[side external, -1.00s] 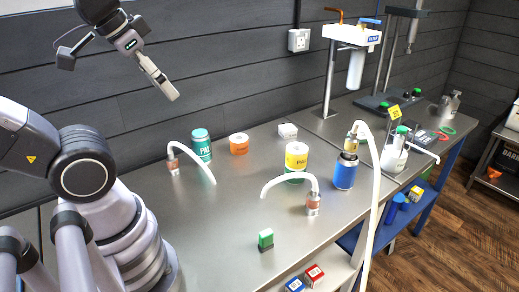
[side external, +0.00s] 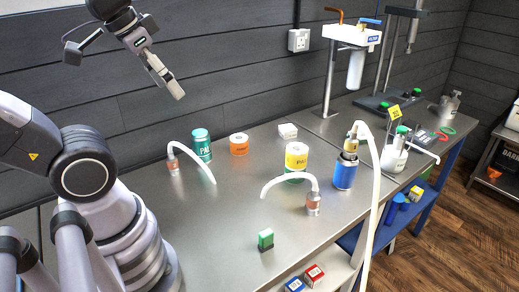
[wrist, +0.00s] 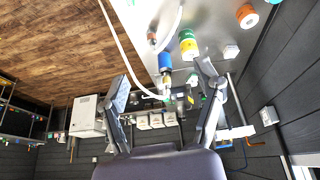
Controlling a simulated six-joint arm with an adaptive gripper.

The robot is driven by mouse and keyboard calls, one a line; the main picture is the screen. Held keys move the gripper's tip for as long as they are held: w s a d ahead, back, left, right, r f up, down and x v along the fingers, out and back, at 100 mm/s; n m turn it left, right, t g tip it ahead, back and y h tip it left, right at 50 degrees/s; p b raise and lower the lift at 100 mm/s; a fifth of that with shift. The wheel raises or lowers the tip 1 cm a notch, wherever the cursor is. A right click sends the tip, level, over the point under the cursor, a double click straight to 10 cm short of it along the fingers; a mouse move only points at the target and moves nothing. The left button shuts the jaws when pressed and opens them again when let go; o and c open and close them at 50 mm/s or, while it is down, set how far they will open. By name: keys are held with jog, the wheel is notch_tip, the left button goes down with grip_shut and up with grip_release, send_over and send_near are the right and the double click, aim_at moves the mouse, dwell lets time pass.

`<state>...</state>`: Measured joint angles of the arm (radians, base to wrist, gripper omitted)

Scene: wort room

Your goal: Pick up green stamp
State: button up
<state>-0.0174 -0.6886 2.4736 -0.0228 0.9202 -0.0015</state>
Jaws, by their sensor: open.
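The green stamp (side external: 265,239), a small green block with a dark base, stands upright near the front edge of the steel bench (side external: 215,262). My gripper (side external: 175,88) is high above the back left of the bench, well up and left of the stamp, and touches nothing. In the wrist view my gripper (wrist: 166,88) shows its two fingers spread wide apart with nothing held between them. I cannot make out the green stamp in the wrist view.
A flask with a curved white tube (side external: 313,203) stands right of the stamp. Red (side external: 314,275) and blue (side external: 295,285) boxes sit below the front edge.

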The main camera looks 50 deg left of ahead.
jog(key=w+a+f+n+g+h, duration=0.2)
jog(key=w+f+n+g+h, duration=0.6)
jog(key=w+f, duration=0.6)
jog(key=n+t+h, duration=0.1)
jog(key=n+h, duration=0.7)
jog(key=h, duration=0.2)
send_near(264, 231)
jog(key=a, duration=0.3)
jog(key=shift+w, duration=0.4)
jog(key=shift+s+d+f+n, duration=0.1)
jog(key=shift+d+f+n, duration=0.15)
jog(key=shift+d+n, duration=0.05)
jog(key=d, duration=0.7)
jog(key=shift+s+d, duration=0.35)
jog(key=shift+d, duration=0.05)
jog(key=shift+s+d, duration=0.2)
jog(key=shift+d, duration=1.15)
jog(key=shift+s+d, duration=0.2)
jog(key=shift+d, duration=1.1)
grip_shut()
